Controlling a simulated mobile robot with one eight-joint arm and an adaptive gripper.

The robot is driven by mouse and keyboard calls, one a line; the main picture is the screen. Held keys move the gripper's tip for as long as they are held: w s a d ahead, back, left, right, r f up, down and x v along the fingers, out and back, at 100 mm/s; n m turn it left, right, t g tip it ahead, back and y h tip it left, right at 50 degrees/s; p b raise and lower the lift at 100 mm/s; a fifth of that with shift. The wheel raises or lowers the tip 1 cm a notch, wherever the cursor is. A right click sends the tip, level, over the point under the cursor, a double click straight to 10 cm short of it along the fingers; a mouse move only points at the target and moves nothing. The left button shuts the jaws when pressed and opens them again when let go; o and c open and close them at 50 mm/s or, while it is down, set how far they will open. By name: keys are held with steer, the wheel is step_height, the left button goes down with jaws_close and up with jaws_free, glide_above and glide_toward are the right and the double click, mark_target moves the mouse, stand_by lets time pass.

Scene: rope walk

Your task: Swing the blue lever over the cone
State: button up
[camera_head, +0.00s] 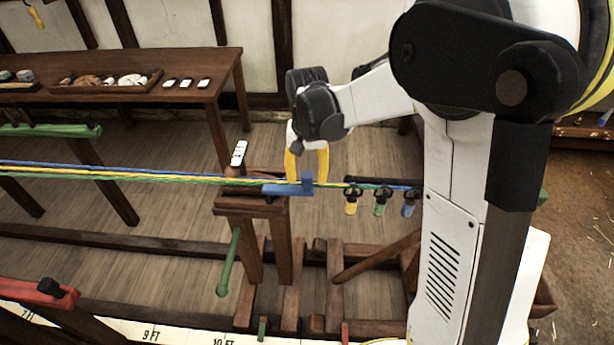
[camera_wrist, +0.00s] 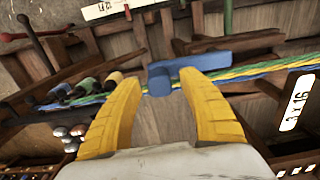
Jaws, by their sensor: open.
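The blue lever (camera_head: 285,189) lies roughly level on top of a wooden stand (camera_head: 250,207), beside the strands, with an upright blue knob (camera_head: 308,183) at its right end. My gripper (camera_head: 306,181) points down over that end, its yellow fingers open. In the wrist view the knob (camera_wrist: 159,81) shows between the two fingertips (camera_wrist: 164,84), with no clear contact, and the lever's bar (camera_wrist: 204,61) runs off to the right. A brown rounded shape (camera_head: 232,172) at the stand's left may be the cone; I cannot tell.
Blue, yellow and green strands (camera_head: 120,174) run from the left across the stand. Yellow, green and blue bobbins (camera_head: 380,205) hang just right of my gripper. A white label (camera_head: 239,153) stands behind the stand. A wooden table (camera_head: 130,67) is at back left.

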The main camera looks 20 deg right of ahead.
steer(key=shift+c, duration=0.2)
jaws_close()
steer(key=shift+w, duration=0.1)
steer(key=w+a+n, duration=0.3)
steer(key=w+n, duration=0.3)
steer(key=n, duration=0.3)
steer(key=w+a+n+p, duration=0.1)
steer(key=w+a+n, duration=0.2)
steer(key=w+n, duration=0.4)
steer(key=shift+w+n, duration=0.15)
steer(key=shift+n, duration=0.95)
